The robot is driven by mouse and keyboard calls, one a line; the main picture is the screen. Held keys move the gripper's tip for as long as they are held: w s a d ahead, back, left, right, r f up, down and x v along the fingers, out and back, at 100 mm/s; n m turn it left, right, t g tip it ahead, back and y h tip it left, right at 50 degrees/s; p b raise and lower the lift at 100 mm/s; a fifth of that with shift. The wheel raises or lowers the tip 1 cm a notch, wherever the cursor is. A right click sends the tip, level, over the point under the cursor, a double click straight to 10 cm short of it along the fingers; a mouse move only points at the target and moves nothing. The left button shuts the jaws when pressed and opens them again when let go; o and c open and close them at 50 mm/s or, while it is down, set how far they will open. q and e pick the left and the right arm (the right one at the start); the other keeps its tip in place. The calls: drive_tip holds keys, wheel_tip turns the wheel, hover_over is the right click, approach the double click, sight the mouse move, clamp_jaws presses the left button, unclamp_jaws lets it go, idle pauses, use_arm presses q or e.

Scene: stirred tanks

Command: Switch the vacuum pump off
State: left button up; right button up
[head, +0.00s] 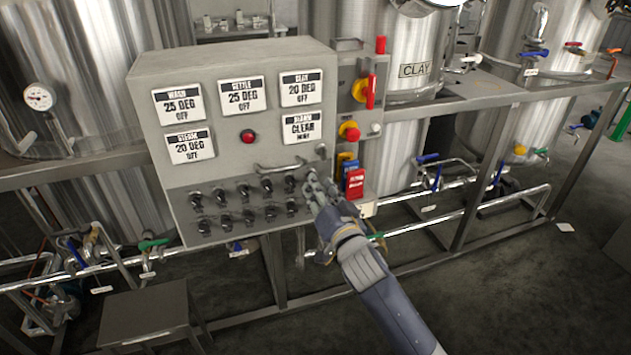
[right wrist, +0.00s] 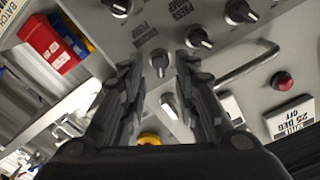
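The grey control panel (head: 235,140) carries two rows of black rotary knobs with white pointer marks. My right gripper (head: 316,188) is at the panel's lower right, by the right end of the knob rows. In the right wrist view its fingers (right wrist: 158,72) are open, one on each side of a black knob (right wrist: 160,61). I cannot tell whether they touch it. A label ending in "PUMP" (right wrist: 145,36) is beside this knob; its first word is not readable. Another knob (right wrist: 198,38) near it has a label reading "PRESS PUMP" (right wrist: 182,10). My left gripper is not in view.
A metal handle bar (head: 292,166) sticks out above the knobs, close to my right gripper. A red button (head: 248,136) is on the panel. A red bin (head: 355,183) hangs at its right, below a red-and-yellow switch (head: 368,92). A steel rail (head: 480,96) runs right.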

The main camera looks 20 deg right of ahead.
drive_tip(key=w, duration=0.3)
drive_tip(key=shift+a, duration=0.1)
clamp_jaws()
idle(0.4)
drive_tip(key=shift+n+p, duration=1.9)
drive_tip(key=shift+n, duration=4.2)
